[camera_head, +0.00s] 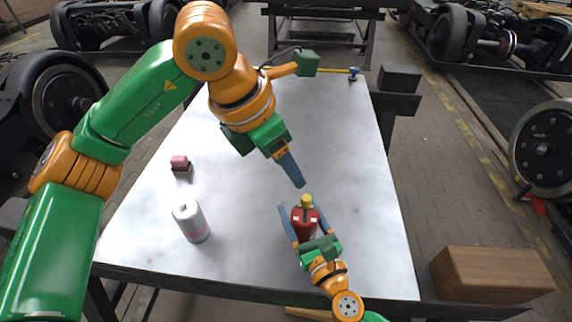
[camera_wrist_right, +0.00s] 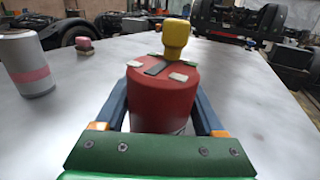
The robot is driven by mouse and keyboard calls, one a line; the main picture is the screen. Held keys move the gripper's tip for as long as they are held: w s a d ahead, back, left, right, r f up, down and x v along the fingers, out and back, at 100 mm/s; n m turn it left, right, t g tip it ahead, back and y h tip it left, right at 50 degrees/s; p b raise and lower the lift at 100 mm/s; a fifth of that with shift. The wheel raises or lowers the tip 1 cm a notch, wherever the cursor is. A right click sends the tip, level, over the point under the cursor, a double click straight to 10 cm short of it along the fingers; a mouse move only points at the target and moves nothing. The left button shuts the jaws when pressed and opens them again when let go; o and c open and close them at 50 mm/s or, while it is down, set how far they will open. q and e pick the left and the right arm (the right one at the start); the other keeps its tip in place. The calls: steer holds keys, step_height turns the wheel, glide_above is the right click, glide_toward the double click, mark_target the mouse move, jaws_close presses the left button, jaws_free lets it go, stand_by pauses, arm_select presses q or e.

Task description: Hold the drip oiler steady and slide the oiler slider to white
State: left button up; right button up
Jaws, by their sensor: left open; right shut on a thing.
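The drip oiler (camera_head: 306,219) is a red cylinder standing upright on the table in the head view. It also shows in the right wrist view (camera_wrist_right: 162,100), with a yellow slider knob (camera_wrist_right: 176,38) at the far side of its top, a dark slot and several pale and green marks. My right gripper (camera_head: 298,209) is shut on the oiler's body, one blue finger on each side. My left gripper (camera_head: 297,183) is open and empty above and just beyond the yellow knob, its fingers pointing down toward it. The gap between its fingers is hard to see.
A white and pink can (camera_head: 190,222) stands at the left of the metal table (camera_head: 240,265). A pink and dark block (camera_head: 181,165) lies behind it. A yellow and blue tool (camera_head: 350,73) lies at the far edge. A wooden box (camera_head: 490,274) is off the table at right.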

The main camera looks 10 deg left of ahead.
mark_target(307, 197)
arm_select(q)
steer(key=x, duration=1.1)
steer(key=shift+f, duration=0.35)
jaws_close()
